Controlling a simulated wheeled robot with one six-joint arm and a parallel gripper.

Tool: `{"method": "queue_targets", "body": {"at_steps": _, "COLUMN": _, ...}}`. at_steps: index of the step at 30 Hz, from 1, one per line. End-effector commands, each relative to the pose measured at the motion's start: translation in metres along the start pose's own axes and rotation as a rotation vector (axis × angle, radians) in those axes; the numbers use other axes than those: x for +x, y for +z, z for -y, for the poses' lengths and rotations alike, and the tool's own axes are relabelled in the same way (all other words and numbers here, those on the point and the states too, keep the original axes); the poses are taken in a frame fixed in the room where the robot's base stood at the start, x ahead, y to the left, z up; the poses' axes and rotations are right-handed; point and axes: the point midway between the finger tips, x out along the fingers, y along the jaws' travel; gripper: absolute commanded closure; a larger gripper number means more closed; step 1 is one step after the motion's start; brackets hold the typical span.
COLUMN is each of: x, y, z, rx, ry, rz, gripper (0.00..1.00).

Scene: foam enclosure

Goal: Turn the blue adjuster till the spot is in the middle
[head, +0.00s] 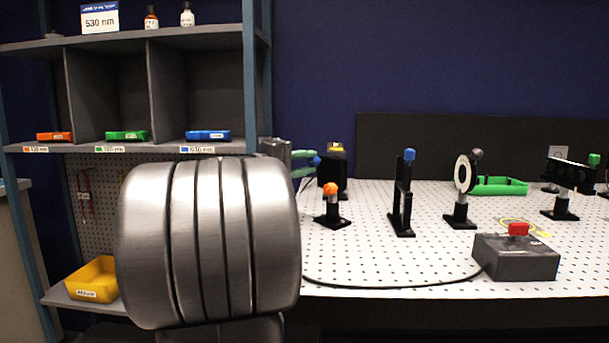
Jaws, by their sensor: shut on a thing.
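My gripper (312,160), with green fingers, reaches in from the left behind my large grey arm link. It is shut on a small blue adjuster (317,161) at the left side of a black mount with a yellow top (335,165). Most of the adjuster is hidden between the fingers. Another blue knob (409,154) tops a tall black mount on the board. A white disc with a dark opening (461,174) stands on a black post to its right. I cannot make out any light spot.
A green tray (500,187) and a green-knobbed mount (570,175) are farther right. Shelves (110,149) stand left.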

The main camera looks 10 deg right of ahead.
Motion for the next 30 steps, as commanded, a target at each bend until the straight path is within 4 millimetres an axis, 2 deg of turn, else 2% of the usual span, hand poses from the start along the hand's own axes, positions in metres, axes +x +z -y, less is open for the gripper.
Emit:
{"method": "queue_targets", "body": {"at_steps": 17, "x": 0.0001, "y": 0.0003, "z": 0.0014, "rx": 0.029, "ry": -0.002, "rz": 0.001, "gripper": 0.99}}
{"method": "queue_targets", "body": {"at_steps": 18, "x": 0.0002, "y": 0.0003, "z": 0.0014, "rx": 0.029, "ry": -0.002, "rz": 0.001, "gripper": 0.69}}
{"method": "queue_targets", "body": {"at_steps": 20, "x": 0.0001, "y": 0.0002, "z": 0.0012, "rx": 0.029, "ry": -0.002, "rz": 0.001, "gripper": 0.57}}
{"method": "queue_targets", "body": {"at_steps": 30, "x": -0.0019, "y": -0.0002, "z": 0.0002, "rx": 0.029, "ry": -0.001, "rz": 0.0, "gripper": 0.55}}
